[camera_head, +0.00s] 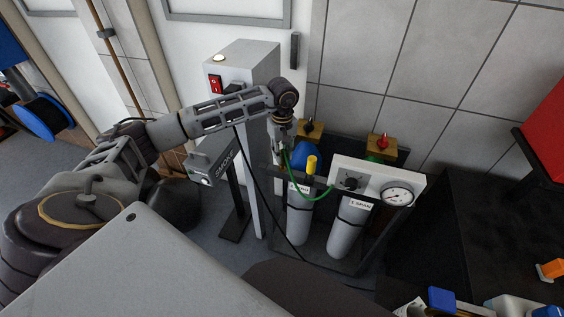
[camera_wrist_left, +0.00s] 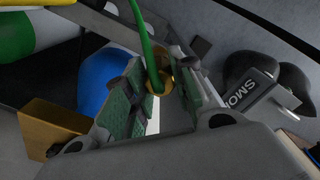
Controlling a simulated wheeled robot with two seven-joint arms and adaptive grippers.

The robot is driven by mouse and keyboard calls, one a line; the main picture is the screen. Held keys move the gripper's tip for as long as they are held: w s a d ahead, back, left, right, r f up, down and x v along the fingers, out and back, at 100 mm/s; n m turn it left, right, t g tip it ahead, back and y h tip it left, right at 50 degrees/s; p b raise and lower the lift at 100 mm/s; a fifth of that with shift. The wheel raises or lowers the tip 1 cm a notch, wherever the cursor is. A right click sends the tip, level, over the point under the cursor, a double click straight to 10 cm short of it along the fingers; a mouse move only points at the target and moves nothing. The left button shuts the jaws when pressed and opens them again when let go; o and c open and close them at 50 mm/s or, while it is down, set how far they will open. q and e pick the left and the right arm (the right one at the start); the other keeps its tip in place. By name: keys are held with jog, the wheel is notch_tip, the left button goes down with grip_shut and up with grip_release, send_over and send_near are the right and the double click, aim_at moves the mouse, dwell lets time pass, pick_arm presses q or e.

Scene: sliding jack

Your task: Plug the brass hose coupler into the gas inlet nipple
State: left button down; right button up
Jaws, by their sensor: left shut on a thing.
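My left gripper (camera_head: 283,140) is shut on the brass coupler, above the left gas cylinder. In the left wrist view the brass coupler (camera_wrist_left: 162,82) sits between the green-padded fingers, with the green hose (camera_wrist_left: 146,40) running from it. In the head view the green hose (camera_head: 302,190) curves from the gripper to the white gauge panel (camera_head: 376,182). A grey box marked SMOKE (camera_head: 216,163) stands left of the gripper, apart from it; it also shows in the left wrist view (camera_wrist_left: 250,92). I cannot clearly make out the gas inlet nipple. My right gripper is out of view.
A dark bench (camera_head: 450,240) is at the right.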

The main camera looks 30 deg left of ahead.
pick_arm(q)
jog(key=shift+r+p, duration=0.35)
jog(key=shift+r, duration=0.55)
